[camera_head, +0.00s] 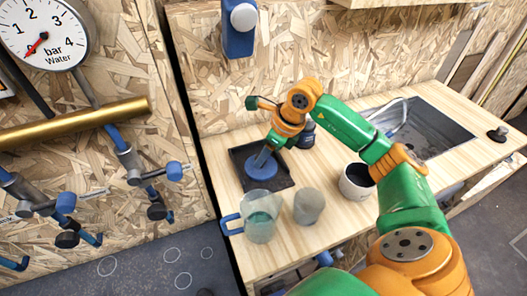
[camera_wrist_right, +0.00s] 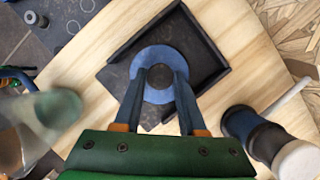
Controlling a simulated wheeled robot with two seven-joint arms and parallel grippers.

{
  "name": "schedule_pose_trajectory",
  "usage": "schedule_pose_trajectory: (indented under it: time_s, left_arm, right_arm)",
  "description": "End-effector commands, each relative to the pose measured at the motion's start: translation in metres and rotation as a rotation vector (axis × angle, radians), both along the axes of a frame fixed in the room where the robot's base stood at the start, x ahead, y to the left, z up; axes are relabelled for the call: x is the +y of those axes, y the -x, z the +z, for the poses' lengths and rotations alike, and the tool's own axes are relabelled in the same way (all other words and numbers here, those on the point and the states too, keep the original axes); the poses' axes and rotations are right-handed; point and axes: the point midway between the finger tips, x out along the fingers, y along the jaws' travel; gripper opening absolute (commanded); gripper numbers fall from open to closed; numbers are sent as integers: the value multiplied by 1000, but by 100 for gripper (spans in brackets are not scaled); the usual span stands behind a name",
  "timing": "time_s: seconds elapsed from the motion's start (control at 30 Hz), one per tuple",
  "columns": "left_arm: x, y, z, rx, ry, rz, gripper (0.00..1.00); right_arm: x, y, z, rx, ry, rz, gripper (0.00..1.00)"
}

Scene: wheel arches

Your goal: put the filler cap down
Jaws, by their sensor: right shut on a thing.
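The filler cap (camera_head: 261,170) is a blue disc with a dark round centre. It is over the dark, low-rimmed square tray (camera_head: 279,184) on the wooden worktop. In the right wrist view the cap (camera_wrist_right: 150,56) lies within the outline of the tray (camera_wrist_right: 208,52). My right gripper (camera_head: 266,155) points down at it; in the wrist view the fingers (camera_wrist_right: 161,74) are shut on the cap's dark centre, one on each side. Whether the cap touches the tray floor I cannot tell. My left gripper is not in view.
A clear jug (camera_head: 261,226) with a blue handle and a grey cup (camera_head: 308,207) stand in front of the tray. A white pot (camera_head: 355,184) is to the right, under my arm. A sink (camera_head: 435,128) is further right. Gauge and pipes line the left wall.

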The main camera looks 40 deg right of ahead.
Motion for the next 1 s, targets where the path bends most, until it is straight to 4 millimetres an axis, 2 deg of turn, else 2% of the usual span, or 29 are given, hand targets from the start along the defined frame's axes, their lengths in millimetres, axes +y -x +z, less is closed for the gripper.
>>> schedule_pose_trajectory:
  time_s: [0.23,0.27,0.3,0.37,0.6,0.7,0.73,0.87,1.0]
  left_arm:
    - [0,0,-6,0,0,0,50]
    - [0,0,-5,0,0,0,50]
    - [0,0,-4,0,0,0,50]
    - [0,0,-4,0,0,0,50]
    - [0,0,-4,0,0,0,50]
    - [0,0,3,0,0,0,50]
    - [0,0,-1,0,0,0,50]
    - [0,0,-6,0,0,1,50]
    - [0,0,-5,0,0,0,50]
  right_arm:
    - [0,0,-5,0,-2,-1,0]
    - [0,0,-4,1,-1,-1,46]
    - [0,0,-3,0,-2,-1,56]
    - [0,0,-3,1,-1,-1,70]
    - [0,0,-3,1,-1,-1,70]
    - [0,0,5,0,-2,-1,70]
    - [-1,1,6,-1,-1,-1,70]
    - [-8,11,32,-6,2,-2,70]
    - [-15,23,72,-7,0,-2,70]
